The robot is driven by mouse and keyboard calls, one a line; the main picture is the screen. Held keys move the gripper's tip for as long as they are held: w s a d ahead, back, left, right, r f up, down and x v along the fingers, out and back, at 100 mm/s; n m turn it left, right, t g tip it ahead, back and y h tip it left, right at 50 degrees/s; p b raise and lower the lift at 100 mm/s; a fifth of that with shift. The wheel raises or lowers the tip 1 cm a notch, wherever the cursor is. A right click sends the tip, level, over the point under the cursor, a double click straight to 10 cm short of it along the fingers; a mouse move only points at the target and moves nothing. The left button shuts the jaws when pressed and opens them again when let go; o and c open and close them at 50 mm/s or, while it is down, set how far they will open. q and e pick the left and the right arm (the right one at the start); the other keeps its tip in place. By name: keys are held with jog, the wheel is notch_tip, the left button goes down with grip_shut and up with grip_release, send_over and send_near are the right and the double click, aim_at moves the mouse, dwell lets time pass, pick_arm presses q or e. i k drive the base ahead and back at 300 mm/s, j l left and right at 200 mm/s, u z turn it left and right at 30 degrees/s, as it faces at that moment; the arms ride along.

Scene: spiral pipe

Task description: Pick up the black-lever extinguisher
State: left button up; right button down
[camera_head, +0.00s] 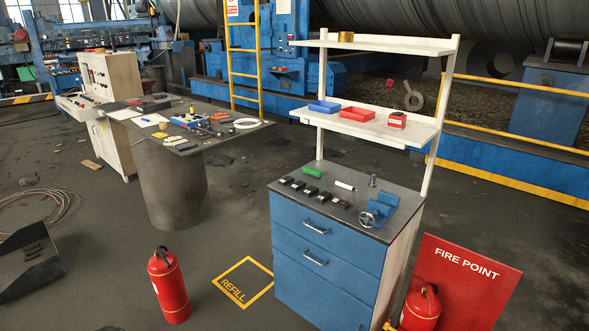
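A red fire extinguisher (170,288) stands upright on the floor at the lower left of the middle. The lever at its top looks dark, but it is small in the picture. A second red extinguisher (421,309) stands at the lower right in front of the red FIRE POINT board (465,280). Its base is cut off by the bottom edge, and I cannot make out its lever colour clearly.
A yellow REFILL square (243,283) is marked on the floor between the extinguisher and a blue drawer cabinet (325,255). A round-based table (172,190) stands behind. A dark metal tray (30,262) lies at far left. Floor around the left extinguisher looks clear.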

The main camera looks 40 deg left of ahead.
aim_at(164, 270)
jog(key=u, duration=2.3)
